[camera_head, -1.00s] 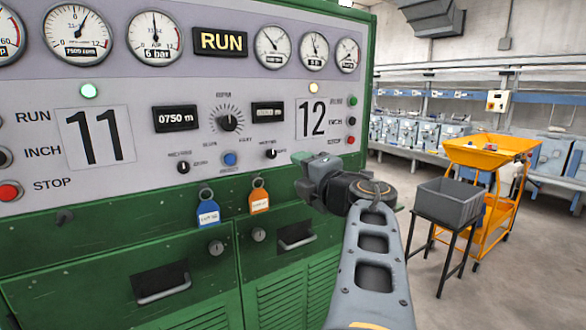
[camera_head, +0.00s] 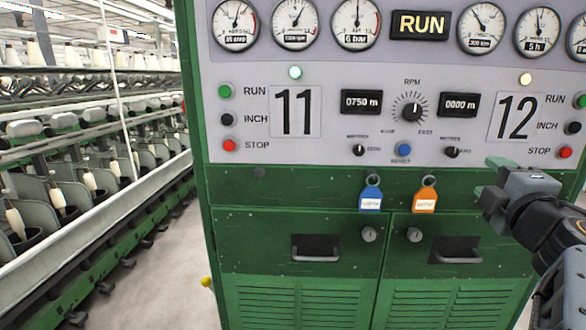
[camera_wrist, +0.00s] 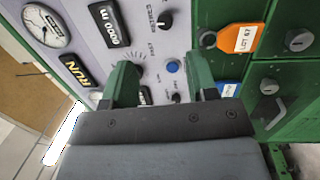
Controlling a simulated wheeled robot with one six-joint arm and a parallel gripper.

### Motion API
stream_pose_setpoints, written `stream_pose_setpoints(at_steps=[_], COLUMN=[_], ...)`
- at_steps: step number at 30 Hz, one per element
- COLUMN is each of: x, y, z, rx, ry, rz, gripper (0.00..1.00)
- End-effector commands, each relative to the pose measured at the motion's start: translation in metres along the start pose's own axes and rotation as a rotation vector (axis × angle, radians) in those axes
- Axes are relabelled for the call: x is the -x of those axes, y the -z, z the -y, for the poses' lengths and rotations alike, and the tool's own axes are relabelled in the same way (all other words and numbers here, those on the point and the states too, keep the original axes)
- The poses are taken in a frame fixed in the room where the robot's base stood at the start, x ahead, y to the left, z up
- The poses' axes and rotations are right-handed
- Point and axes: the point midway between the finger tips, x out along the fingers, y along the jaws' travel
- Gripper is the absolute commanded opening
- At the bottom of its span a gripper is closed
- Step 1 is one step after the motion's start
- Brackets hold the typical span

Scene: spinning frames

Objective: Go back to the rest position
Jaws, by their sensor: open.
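My gripper (camera_head: 488,180) is at the right of the head view, in front of the green and grey control cabinet (camera_head: 300,225), below the number 12 plate. Its two green fingers are apart with nothing between them, as the wrist view (camera_wrist: 162,82) also shows. A blue tag (camera_head: 371,197) and an orange tag (camera_head: 425,198) hang side by side on the cabinet, left of my gripper. The orange tag also shows in the wrist view (camera_wrist: 243,40), where the blue one is partly hidden behind my gripper. I cannot tell how far the fingers are from the panel.
A long spinning frame (camera_head: 70,190) with bobbins runs along the left. A strip of bare floor (camera_head: 165,265) lies between it and the cabinet.

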Motion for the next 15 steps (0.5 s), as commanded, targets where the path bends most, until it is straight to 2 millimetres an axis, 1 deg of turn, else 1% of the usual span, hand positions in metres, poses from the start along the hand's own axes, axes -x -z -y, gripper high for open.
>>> stream_pose_setpoints(at_steps=[2,5,6,8,9,11,12,14,15], x=[-0.013,-0.024,-0.025,-0.021,-0.015,-0.001,0.011,0.03,0.045], y=[0.006,0.015,0.021,0.037,0.05,0.071,0.087,0.11,0.125], z=[0.015,0.056,0.079,0.12,0.148,0.186,0.209,0.239,0.256], rx=[-0.166,-0.441,-0.556,-0.717,-0.81,-0.925,-0.986,-1.055,-1.088], ry=[-0.016,0.031,0.08,0.188,0.271,0.405,0.498,0.638,0.727], rz=[0.069,0.21,0.273,0.37,0.435,0.526,0.579,0.653,0.698], gripper=[0.53,0.53,0.53,0.53,0.53,0.53,0.53,0.53,0.53])
